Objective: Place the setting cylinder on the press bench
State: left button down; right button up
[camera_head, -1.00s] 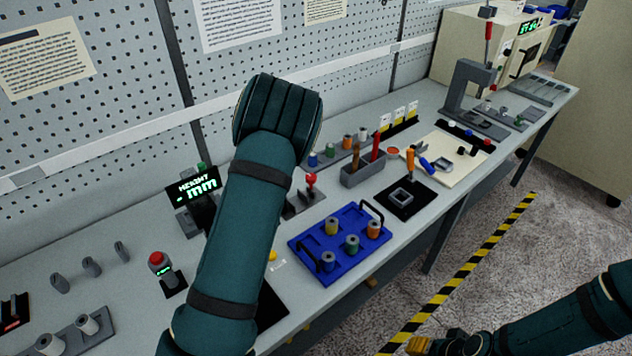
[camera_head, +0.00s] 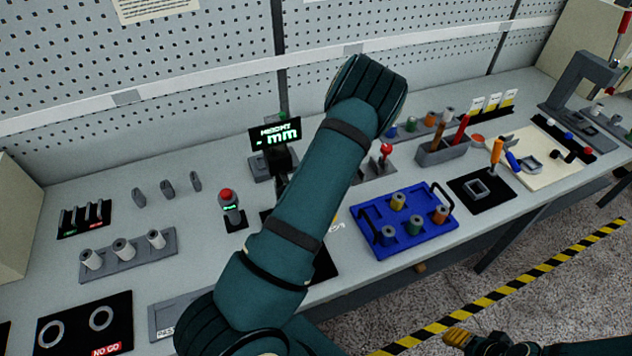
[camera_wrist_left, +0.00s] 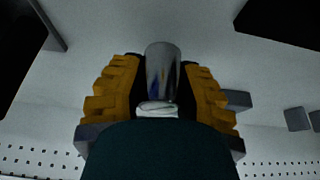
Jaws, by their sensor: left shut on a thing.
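The setting cylinder, a shiny grey metal cylinder (camera_wrist_left: 162,70), stands between the two yellow fingers of my left gripper (camera_wrist_left: 159,88) in the left wrist view. The fingers are shut on it. In the head view my left arm reaches across the middle of the bench; its gripper and the cylinder are hidden there. A grey press frame (camera_head: 583,88) stands on the bench at the far right. Part of my right gripper (camera_head: 460,338) shows at the bottom edge, low in front of the bench; its finger opening is unclear.
A blue tray (camera_head: 448,222) with several spools, a grey tool box (camera_head: 440,152) and a black mat (camera_head: 500,198) lie right of my arm. A height display (camera_head: 274,131), a red-topped device (camera_head: 232,210) and a spool rack (camera_head: 128,258) are left. Pegboard closes the back.

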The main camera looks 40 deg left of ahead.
pick_arm(q)
notch_tip(320, 180, down, 2)
jog(key=shift+w+a+f, duration=0.1)
jog(key=shift+f, duration=0.05)
jog(key=shift+f, duration=0.1)
jog(key=c, duration=0.7)
grip_release()
jog(key=shift+c, duration=0.2)
jog(key=shift+r, duration=0.35)
jog(key=v, duration=1.1)
jog(key=shift+d+r+p, duration=0.3)
jog(key=shift+p, duration=0.05)
